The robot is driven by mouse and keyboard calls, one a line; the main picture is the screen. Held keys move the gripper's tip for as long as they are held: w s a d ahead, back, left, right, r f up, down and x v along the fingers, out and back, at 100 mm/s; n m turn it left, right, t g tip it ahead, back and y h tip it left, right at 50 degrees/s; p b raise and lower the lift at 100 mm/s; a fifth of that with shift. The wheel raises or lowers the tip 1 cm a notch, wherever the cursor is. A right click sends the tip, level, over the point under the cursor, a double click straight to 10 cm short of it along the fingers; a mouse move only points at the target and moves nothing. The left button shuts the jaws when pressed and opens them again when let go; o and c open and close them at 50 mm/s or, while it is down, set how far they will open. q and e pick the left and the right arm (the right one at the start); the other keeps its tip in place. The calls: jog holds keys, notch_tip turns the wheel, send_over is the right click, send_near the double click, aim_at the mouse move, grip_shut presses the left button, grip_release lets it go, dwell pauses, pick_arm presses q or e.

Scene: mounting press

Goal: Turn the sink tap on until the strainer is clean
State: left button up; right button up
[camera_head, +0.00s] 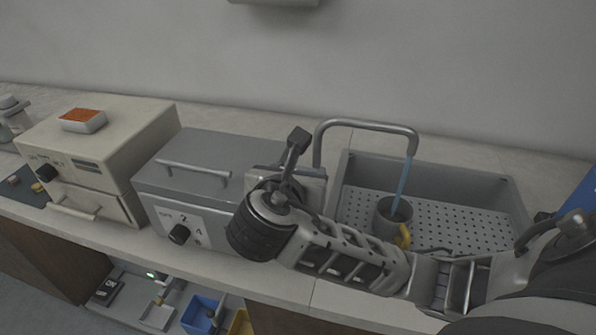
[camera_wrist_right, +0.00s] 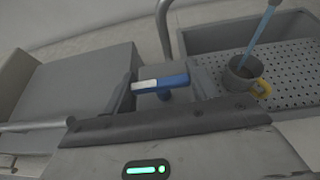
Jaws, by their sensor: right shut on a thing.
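The tap's bent spout (camera_head: 367,124) rises at the left of the grey sink (camera_head: 517,200), and a blue stream of water (camera_head: 403,184) falls from it. The water runs into a grey cup-shaped strainer with a yellow handle (camera_head: 390,221), standing on the perforated sink floor; it also shows in the right wrist view (camera_wrist_right: 240,76). Its inside is too small to judge for dirt. My right gripper (camera_head: 292,166) is at the tap's base, left of the sink, shut on the blue and white tap lever (camera_wrist_right: 172,81). The lever is hidden in the head view. My left gripper is not in view.
A grey lidded machine (camera_head: 225,152) stands just left of my right gripper. A beige unit (camera_head: 125,128) with an orange-topped block (camera_head: 83,120) is further left. My right arm crosses the sink's front edge. Blue and yellow bins lie below the counter.

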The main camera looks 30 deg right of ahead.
jog(key=shift+m+h, duration=0.3)
jog(key=o, duration=1)
